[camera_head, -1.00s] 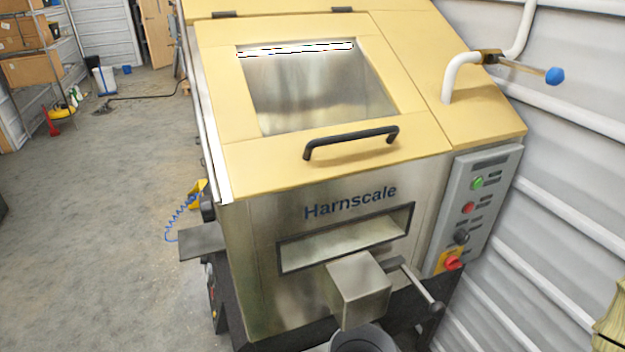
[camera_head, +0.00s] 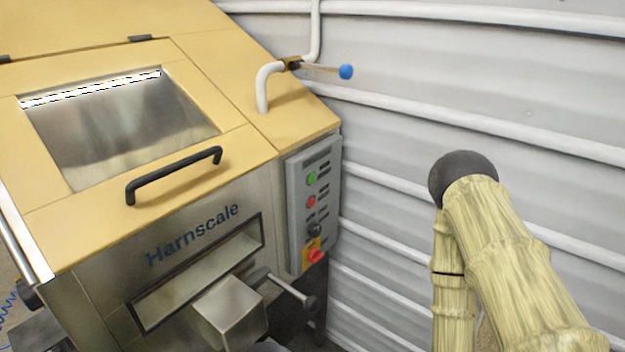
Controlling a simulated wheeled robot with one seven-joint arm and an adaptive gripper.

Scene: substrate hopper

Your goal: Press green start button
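The green start button (camera_head: 311,179) is the top button on a grey control panel (camera_head: 296,225) on the right side of the machine's front. A red button (camera_head: 310,202) is below it, then a black knob (camera_head: 314,229) and a red switch on a yellow plate (camera_head: 316,256). Nothing covers the green button. My arm shows at the right, in front of the wall and well apart from the panel. My gripper is not in view.
The Harnscale hopper (camera_head: 232,45) has a lid with a black handle (camera_head: 175,175). A crank lever (camera_head: 291,290) sticks out below the panel. A white pipe (camera_head: 265,85) with a blue-ended valve lever (camera_head: 345,72) is above. The corrugated wall (camera_head: 480,70) runs behind.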

